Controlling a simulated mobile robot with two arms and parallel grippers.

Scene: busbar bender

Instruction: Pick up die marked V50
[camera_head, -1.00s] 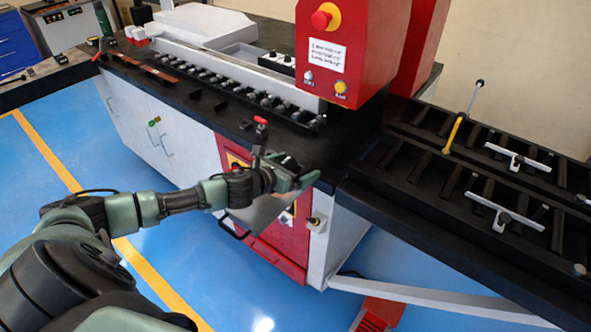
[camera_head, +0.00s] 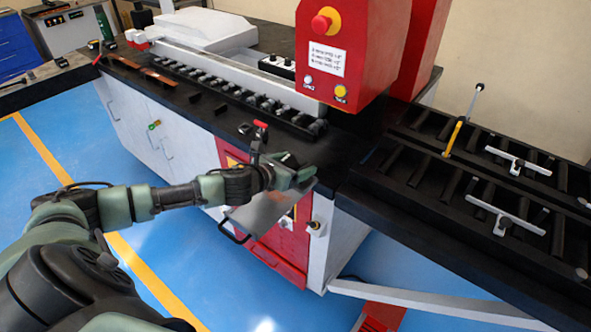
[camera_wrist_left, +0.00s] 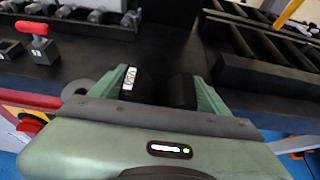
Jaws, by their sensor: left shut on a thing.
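My left gripper (camera_head: 298,177) is over the front edge of the black worktop in the head view. In the left wrist view its two green fingers (camera_wrist_left: 158,88) are closed on a dark block. A white label reading V50 (camera_wrist_left: 128,78) shows beside the left finger, on the die marked V50. The rest of the die is largely hidden by the gripper and dark against the worktop. My right gripper is in neither current view.
A row of dark dies (camera_head: 245,97) lies along the worktop (camera_head: 190,100). A red-handled tool (camera_head: 260,126) stands just behind my left gripper. The red press head (camera_head: 345,50) rises behind, and a roller table (camera_head: 440,180) is at the right.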

